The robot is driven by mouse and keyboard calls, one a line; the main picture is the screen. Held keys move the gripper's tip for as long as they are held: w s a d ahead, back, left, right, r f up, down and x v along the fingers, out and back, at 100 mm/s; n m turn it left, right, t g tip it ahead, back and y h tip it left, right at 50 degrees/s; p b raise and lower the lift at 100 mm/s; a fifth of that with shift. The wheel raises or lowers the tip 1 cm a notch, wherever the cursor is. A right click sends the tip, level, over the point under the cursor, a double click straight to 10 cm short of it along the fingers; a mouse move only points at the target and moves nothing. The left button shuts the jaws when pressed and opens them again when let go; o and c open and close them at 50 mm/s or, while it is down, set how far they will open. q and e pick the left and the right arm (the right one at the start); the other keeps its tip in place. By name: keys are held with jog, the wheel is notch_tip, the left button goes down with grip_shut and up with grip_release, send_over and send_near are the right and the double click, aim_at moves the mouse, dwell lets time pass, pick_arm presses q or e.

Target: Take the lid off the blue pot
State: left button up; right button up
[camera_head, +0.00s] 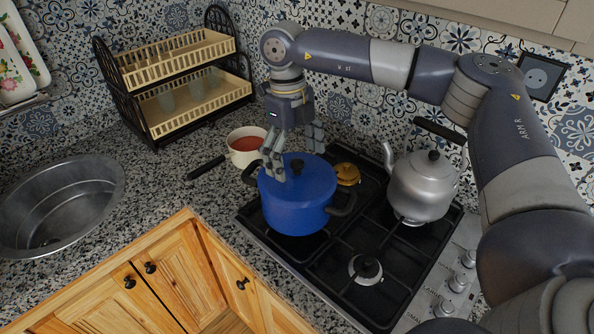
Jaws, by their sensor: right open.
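My right gripper (295,160) points down over the lid. Its fingers are spread apart, one set left of the knob and the other behind and right of it. I cannot tell whether any finger touches the lid. My left gripper is not in view.
A silver kettle (423,188) stands on the hob right of the pot. A saucepan of red liquid (247,144) is close behind left, its handle pointing left. A dish rack (180,85) stands at the back.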

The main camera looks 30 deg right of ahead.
jog(key=shift+s+d+f, duration=0.1)
jog(key=shift+f, duration=0.8)
jog(key=shift+c, duration=0.5)
